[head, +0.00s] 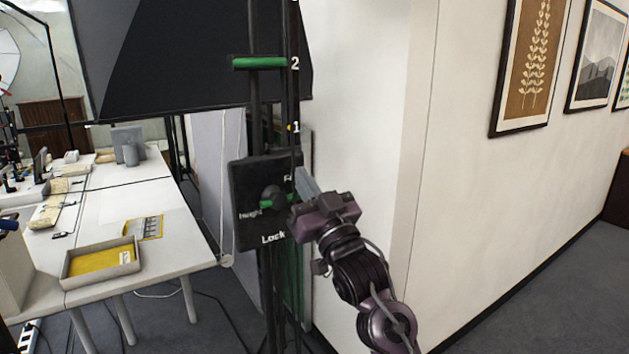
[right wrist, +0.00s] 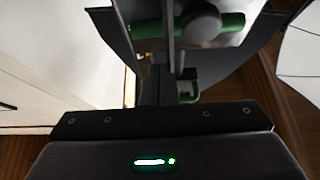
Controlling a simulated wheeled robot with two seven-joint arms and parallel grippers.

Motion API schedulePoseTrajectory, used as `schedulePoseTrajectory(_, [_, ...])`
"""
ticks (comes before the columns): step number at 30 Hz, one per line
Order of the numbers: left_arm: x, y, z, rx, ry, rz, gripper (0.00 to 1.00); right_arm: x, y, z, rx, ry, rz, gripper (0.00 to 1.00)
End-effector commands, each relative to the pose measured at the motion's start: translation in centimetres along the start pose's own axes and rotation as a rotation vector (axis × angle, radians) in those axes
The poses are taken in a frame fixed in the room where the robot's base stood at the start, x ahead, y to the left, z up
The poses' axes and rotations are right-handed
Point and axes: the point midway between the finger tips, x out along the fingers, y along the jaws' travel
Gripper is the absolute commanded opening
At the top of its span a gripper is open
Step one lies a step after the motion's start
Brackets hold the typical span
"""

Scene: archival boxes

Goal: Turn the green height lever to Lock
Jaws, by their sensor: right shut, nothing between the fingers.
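A black control panel (head: 250,220) is fixed to a dark upright stand. My right gripper (head: 305,183) is shut and empty, at the panel's right edge beside the lever's right end. In the right wrist view the green lever (right wrist: 231,23) and its hub show at the top, close to the fingers; contact cannot be told. My left gripper is not seen.
A green crossbar (head: 259,62) sits higher on the stand near mark 2, before a large black screen (head: 160,60). A white table (head: 150,195) with a tray (head: 75,278) stands at left. A white wall (head: 370,130) is close at right; cables lie on the floor.

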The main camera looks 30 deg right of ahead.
Motion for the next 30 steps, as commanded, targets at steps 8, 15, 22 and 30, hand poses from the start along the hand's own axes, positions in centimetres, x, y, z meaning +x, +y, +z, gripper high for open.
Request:
schedulePoseTrajectory(8, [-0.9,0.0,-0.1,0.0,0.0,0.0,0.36,-1.1,0.0,2.8,0.001,-0.005,0.001,0.0])
schedulePoseTrajectory(15, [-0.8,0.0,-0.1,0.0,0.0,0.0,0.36,-1.2,0.0,3.0,0.001,-0.004,0.001,0.0])
schedulePoseTrajectory(22, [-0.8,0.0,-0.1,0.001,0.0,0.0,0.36,-1.2,0.0,3.0,0.006,-0.004,0.004,0.0])
schedulePoseTrajectory(30, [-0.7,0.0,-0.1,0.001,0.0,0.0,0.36,-1.3,0.1,3.2,0.05,-0.003,0.03,0.0])
